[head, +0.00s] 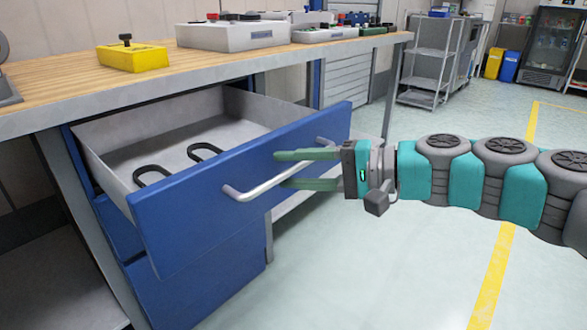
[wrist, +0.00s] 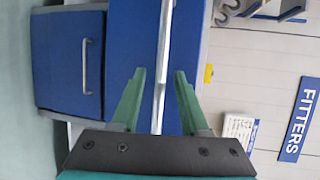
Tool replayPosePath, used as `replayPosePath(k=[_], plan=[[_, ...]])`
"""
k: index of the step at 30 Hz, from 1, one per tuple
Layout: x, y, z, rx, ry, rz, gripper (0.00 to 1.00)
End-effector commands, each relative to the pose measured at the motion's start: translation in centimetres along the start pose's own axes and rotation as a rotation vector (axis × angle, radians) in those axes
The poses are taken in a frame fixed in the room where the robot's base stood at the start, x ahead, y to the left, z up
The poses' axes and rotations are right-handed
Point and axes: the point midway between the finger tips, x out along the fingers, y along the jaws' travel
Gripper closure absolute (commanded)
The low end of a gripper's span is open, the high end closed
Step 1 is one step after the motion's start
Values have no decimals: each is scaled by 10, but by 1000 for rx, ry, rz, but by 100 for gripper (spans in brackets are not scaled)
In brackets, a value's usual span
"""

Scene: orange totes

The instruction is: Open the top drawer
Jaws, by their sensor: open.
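The top drawer (head: 220,192) is blue-fronted and pulled out from under the workbench. Its grey interior shows, with two black loop-shaped items lying in it. Its silver bar handle (head: 270,183) runs across the front. My gripper (head: 285,169) is at the handle, with its green fingers reaching above and below the bar in the head view. In the wrist view the handle (wrist: 163,65) passes between the two open fingers (wrist: 158,90), nearer the left one. Whether a finger touches the bar I cannot tell.
The wooden workbench (head: 130,93) overhangs the drawer. A yellow box (head: 132,58) and grey control boxes (head: 232,36) stand on it. Lower blue drawers (head: 205,285) are beneath. The floor (head: 390,270) to the right is clear. Shelving carts (head: 430,65) stand behind.

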Motion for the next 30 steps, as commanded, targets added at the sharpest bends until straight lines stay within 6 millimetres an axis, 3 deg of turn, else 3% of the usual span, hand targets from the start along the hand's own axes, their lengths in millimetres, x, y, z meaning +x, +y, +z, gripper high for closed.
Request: replayPosePath(k=[15,21,30], plan=[[-68,0,-1,0,4,-1,55],[-77,0,0,1,2,1,55],[-75,1,2,-3,-2,10,55]])
